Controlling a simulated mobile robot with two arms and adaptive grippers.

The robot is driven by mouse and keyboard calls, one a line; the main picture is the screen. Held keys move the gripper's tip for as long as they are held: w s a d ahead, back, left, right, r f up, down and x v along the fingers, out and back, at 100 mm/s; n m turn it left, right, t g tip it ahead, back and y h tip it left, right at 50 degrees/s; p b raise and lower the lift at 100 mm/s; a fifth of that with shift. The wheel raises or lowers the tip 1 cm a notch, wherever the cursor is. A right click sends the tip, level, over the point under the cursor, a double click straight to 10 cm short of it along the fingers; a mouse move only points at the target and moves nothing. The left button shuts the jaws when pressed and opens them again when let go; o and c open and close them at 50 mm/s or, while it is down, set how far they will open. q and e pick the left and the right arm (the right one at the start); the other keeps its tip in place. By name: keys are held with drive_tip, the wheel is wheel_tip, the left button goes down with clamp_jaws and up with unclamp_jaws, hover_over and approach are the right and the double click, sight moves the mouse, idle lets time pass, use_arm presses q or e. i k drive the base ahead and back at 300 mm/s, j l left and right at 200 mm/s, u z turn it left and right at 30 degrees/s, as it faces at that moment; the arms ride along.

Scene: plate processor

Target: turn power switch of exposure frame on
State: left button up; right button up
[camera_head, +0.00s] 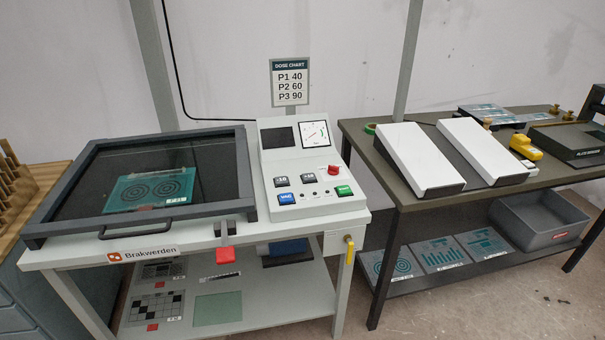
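The exposure frame (52,238) stands on a white bench at the left, its dark glass lid down over a teal plate (150,188) with two ring patterns. Its control panel (325,208) at the right has a dark display (278,138), a dial gauge (314,134), a red mushroom button (334,170), two dark keys, a blue key (287,198) and a green key (344,190). Small controls (313,191) sit between the blue and green keys, too small to read. I cannot tell which control is the power switch. Neither gripper is in view.
A yellow lever (349,250) hangs at the bench's front right corner. A red block (229,254) hangs below the lid's front edge. A dark table (391,181) with two white sloped units (420,158) stands right, across a narrow gap. A dose chart (290,82) rises behind the panel.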

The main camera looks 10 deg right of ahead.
sight(334, 170)
drive_tip(key=i+j+z, duration=0.25)
drive_tip(key=i+j, duration=0.15)
drive_tip(key=i+j+z, duration=0.25)
drive_tip(key=i+j, duration=0.15)
drive_tip(key=j, duration=0.15)
